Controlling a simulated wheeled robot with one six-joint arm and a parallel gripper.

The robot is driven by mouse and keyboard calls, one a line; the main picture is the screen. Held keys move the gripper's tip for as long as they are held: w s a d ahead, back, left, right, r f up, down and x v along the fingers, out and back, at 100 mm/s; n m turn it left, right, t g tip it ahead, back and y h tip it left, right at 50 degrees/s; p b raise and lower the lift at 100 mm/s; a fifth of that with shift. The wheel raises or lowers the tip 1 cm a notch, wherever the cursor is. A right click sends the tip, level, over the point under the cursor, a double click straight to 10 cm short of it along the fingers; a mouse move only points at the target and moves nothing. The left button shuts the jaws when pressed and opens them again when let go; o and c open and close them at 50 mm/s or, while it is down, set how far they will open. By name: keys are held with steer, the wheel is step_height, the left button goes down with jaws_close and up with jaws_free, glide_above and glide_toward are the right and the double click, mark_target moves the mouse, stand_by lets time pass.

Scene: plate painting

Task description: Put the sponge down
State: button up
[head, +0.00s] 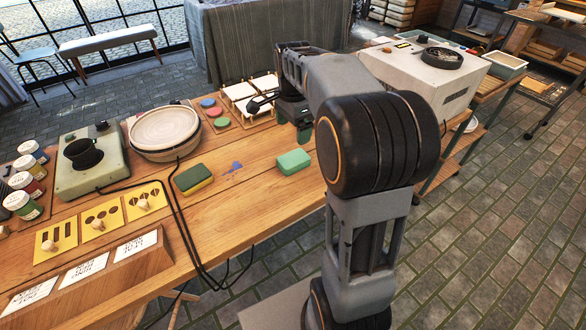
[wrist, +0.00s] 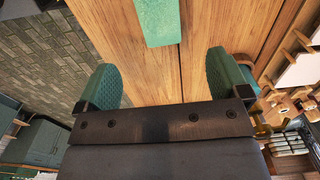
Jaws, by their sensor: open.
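A plain green sponge (head: 293,161) lies flat on the wooden table, in front of my gripper (head: 299,126). In the wrist view a green block (wrist: 158,20), which looks like this sponge, lies on the planks beyond the fingertips, cut off by the top edge. My gripper (wrist: 166,80) is open there, its two teal pads wide apart with only bare wood between them. In the head view my arm hides part of the gripper. A second sponge (head: 194,179), green on top and yellow below, lies further left on the table.
Left of the sponges are a round pale plate on a stand (head: 165,130), a green machine (head: 90,160), paint jars (head: 22,205) and yellow stencils (head: 101,222). Black cables cross the table. A blue paint smear (head: 233,167) lies between the sponges. White tiles (head: 245,92) stand behind.

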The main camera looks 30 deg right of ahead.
mark_target(294, 158)
step_height(294, 158, down, 12)
steer(key=b, duration=0.2)
steer(key=shift+d+f+b, duration=0.1)
steer(key=shift+b, duration=0.3)
steer(key=shift+c, duration=0.2)
steer(key=c, duration=1)
steer(key=shift+r, duration=0.2)
